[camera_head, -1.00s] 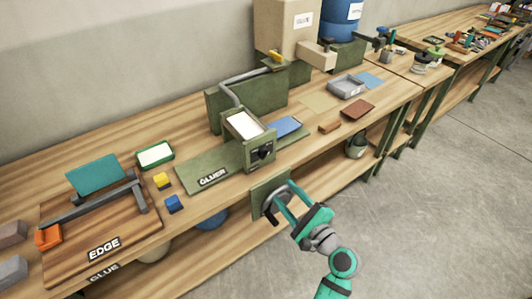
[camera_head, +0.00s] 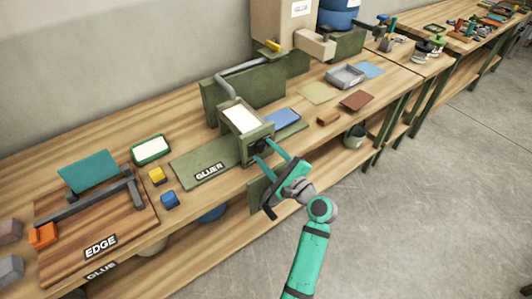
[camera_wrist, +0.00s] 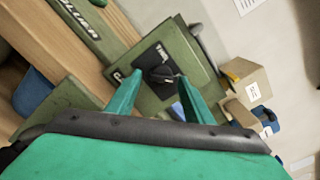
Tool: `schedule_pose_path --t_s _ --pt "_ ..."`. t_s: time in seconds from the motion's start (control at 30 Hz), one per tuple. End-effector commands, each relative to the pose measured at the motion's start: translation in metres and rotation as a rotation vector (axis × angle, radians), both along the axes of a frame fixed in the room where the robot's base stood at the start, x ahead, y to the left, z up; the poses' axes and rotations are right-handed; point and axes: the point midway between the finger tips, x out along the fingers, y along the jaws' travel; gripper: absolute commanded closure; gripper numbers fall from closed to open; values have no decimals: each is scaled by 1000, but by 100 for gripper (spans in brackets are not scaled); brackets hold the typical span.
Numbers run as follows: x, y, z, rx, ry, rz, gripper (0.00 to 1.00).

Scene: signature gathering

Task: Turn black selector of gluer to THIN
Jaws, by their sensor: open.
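The gluer (camera_head: 243,122) is a green machine on the bench with a white tank on top. Its black selector (camera_wrist: 160,74) sits on a dark panel on the front face in the wrist view. A label beside the knob reads partly as THIN (camera_wrist: 233,77); another at its lower left is mostly hidden. In the head view the selector is largely covered by my fingers. My gripper (camera_head: 268,152) is open in front of the panel. In the wrist view its two teal fingers (camera_wrist: 157,103) stand on either side below the knob, with no clear contact.
The GLUER base plate (camera_head: 190,165) extends left of the machine. A blue sheet (camera_head: 282,117) lies just right of it. Small yellow (camera_head: 157,175) and blue blocks (camera_head: 170,199) lie further left.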

Motion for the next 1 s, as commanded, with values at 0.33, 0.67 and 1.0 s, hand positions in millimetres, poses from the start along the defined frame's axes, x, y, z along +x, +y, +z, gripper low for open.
schedule_pose_path --t_s 0.33,0.67,1.0 --pt "5 1 0 0 1 -4 53" --pt "4 4 0 -1 -1 0 93" --pt "4 5 1 -44 -33 3 94"
